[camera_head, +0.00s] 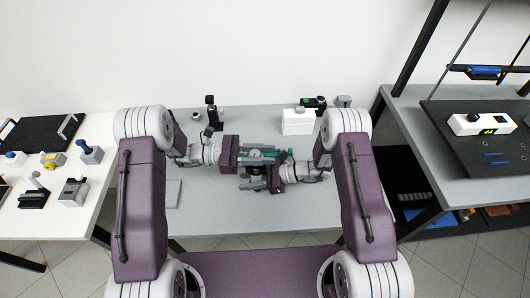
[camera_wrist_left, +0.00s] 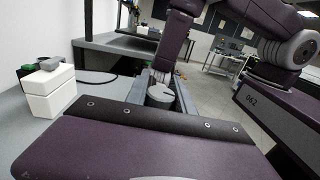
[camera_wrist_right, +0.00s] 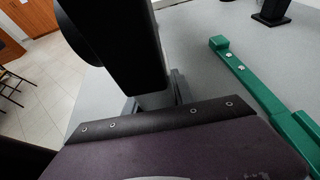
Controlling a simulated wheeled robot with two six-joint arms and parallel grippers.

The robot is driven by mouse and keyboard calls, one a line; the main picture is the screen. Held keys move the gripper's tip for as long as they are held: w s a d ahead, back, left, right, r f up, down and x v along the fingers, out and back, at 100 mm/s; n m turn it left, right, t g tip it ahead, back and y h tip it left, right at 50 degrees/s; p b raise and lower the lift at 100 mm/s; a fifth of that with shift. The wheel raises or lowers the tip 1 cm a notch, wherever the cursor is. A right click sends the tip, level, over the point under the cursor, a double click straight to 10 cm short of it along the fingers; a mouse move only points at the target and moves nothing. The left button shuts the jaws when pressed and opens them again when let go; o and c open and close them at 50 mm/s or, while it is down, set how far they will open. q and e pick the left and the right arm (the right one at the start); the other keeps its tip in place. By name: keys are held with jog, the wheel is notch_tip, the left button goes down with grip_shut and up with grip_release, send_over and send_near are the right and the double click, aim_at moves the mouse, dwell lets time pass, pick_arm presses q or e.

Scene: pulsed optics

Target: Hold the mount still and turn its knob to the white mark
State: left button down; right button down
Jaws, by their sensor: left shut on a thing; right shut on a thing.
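The mount (camera_head: 257,162) is a small grey and black assembly between my two grippers in the head view. My left gripper (camera_head: 252,153) is shut on its upper part from the left. In the left wrist view a grey round piece (camera_wrist_left: 160,95) shows between the fingers. My right gripper (camera_head: 262,184) is shut from the right on a black part nearer to me, apparently the knob (camera_wrist_right: 125,45), which fills much of the right wrist view. Fingers and arms hide much of the mount. I cannot make out the white mark.
A green bar (camera_wrist_right: 265,90) lies beside the mount, on the far side. A white block (camera_head: 298,122) and a black post (camera_head: 211,112) stand at the back of the grey table (camera_head: 200,225). Side tables hold small devices, including a white box with a green display (camera_head: 482,124).

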pick_arm(q)
jog(key=m+g+y, duration=0.1)
jog(key=m+g, duration=0.1)
jog(key=g, duration=0.1)
jog(key=s+m+g+y, duration=0.1)
jog(key=m+g, duration=0.1)
jog(key=g, duration=0.2)
jog(key=shift+a+m, duration=0.15)
jog(key=shift+m, duration=0.25)
jog(key=shift+s+g+y, duration=0.15)
jog(key=shift+g+y, duration=0.15)
jog(key=shift+g, duration=0.2)
jog(key=c, duration=1.1)
grip_release()
jog(key=shift+o, duration=0.2)
notch_tip(320, 180, up, 10)
